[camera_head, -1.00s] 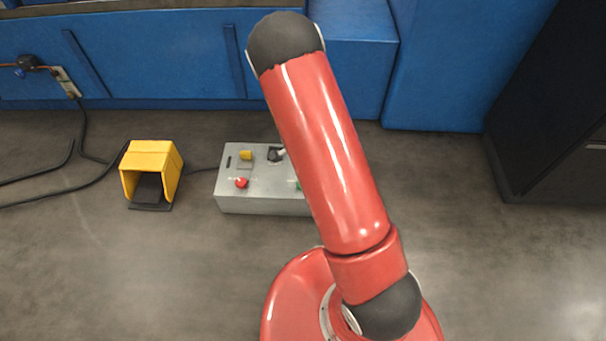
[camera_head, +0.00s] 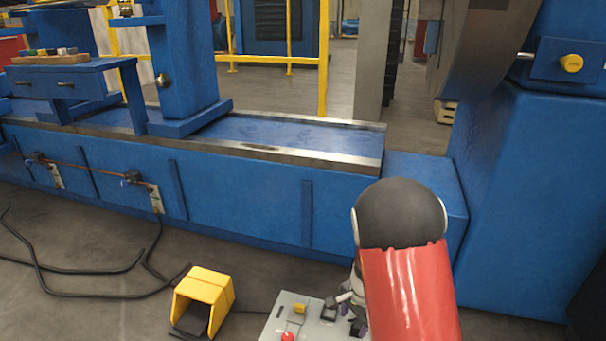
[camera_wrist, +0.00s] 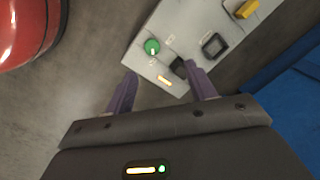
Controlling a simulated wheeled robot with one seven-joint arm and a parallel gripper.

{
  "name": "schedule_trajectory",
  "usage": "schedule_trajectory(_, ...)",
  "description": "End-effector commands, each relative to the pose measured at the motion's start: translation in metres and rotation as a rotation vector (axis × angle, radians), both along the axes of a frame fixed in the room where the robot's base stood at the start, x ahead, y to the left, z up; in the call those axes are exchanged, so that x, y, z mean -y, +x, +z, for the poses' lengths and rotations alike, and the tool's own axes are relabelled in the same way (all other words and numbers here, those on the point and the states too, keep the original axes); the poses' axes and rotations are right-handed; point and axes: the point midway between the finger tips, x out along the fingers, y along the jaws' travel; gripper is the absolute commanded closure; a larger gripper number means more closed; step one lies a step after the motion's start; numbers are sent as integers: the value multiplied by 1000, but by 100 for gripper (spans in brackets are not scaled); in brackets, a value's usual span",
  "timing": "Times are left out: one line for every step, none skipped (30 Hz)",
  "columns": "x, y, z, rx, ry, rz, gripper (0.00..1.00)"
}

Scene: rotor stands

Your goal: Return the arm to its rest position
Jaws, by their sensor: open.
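My gripper (camera_wrist: 160,92) shows in the wrist view with its two purple-grey fingers apart and nothing between them. Beyond the fingertips is a grey control box (camera_wrist: 150,50) with a green button, a black switch and a yellow knob; I cannot tell the exact gap. In the head view my red arm with its dark joint cap rises at the lower right. It hides the right part of the control box (camera_head: 272,323). A small part of my wrist shows beside the cap, but the fingers are not clear there.
A yellow foot pedal (camera_head: 206,288) stands on the floor left of the box, with black cables (camera_head: 90,296) further left. A long blue machine bed (camera_head: 240,195) runs behind, and a blue cabinet (camera_head: 520,190) stands at the right. Some floor is clear in front of the bed.

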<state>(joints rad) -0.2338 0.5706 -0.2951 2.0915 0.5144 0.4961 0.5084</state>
Motion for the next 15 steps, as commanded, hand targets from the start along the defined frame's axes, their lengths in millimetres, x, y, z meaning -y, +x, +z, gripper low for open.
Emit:
schedule_trajectory(-4, -3, 37, 37, 22, 48, 45)
schedule_trajectory(-6, -6, 55, 54, 32, 78, 45)
schedule_trajectory(-8, -11, 77, 76, 41, 124, 45)
schedule_trajectory(-9, -16, 93, 92, 46, 159, 45)
schedule_trajectory(-10, -21, 109, 110, 51, 191, 45)
schedule_trajectory(-12, -28, 129, 133, 53, 238, 45)
schedule_trajectory(-12, -34, 145, 151, 53, 273, 45)
schedule_trajectory(-13, -41, 159, 169, 52, 306, 45)
schedule_trajectory(-13, -50, 178, 193, 46, 353, 45)
schedule_trajectory(-13, -58, 192, 211, 41, 386, 45)
schedule_trajectory(-12, -66, 205, 228, 34, 421, 45)
schedule_trajectory(-12, -77, 221, 251, 20, 467, 45)
schedule_trajectory(-11, -85, 233, 268, 10, 498, 45)
schedule_trajectory(-10, -94, 245, 285, -5, 533, 45)
schedule_trajectory(-9, -106, 259, 308, -25, 576, 45)
